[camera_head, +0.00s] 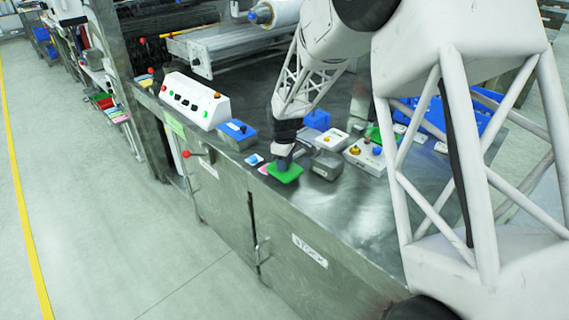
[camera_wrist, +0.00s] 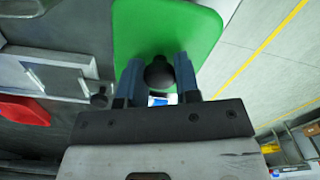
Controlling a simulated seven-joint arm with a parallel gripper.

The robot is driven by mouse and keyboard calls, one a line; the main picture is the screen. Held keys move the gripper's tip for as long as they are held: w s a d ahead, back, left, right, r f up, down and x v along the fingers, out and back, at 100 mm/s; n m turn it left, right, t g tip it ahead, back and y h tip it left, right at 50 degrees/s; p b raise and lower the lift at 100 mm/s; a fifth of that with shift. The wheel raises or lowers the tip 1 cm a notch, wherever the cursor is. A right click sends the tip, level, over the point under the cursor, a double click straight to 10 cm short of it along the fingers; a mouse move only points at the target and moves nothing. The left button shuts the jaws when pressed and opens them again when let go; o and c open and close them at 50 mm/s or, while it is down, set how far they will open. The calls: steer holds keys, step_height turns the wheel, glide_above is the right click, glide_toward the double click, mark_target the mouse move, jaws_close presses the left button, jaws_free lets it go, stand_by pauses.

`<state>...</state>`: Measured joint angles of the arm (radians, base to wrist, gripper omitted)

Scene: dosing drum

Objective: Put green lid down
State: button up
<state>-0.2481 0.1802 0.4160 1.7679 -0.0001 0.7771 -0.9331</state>
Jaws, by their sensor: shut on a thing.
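The green lid (camera_head: 285,173) is a flat square with rounded corners. In the head view it is at my gripper (camera_head: 284,160), over the front edge of the steel counter. In the wrist view the green lid (camera_wrist: 140,30) fills the top middle, with a dark round knob (camera_wrist: 159,73) on it. My gripper (camera_wrist: 158,85) has its two blue-grey fingers on either side of the knob and is shut on it. I cannot tell whether the lid touches the counter below.
A grey metal box (camera_head: 327,163) stands just right of the lid. A blue box (camera_head: 237,134) and a white control panel (camera_head: 195,101) stand to the left along the counter edge. Small coloured cards (camera_head: 256,160) lie beside the lid. The counter's front right (camera_head: 335,215) is clear.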

steer(key=shift+f, duration=0.25)
steer(key=shift+f, duration=0.15)
steer(key=o, duration=0.9)
step_height(320, 180, up, 12)
steer(key=shift+r, duration=0.15)
stand_by(0.4)
stand_by(0.6)
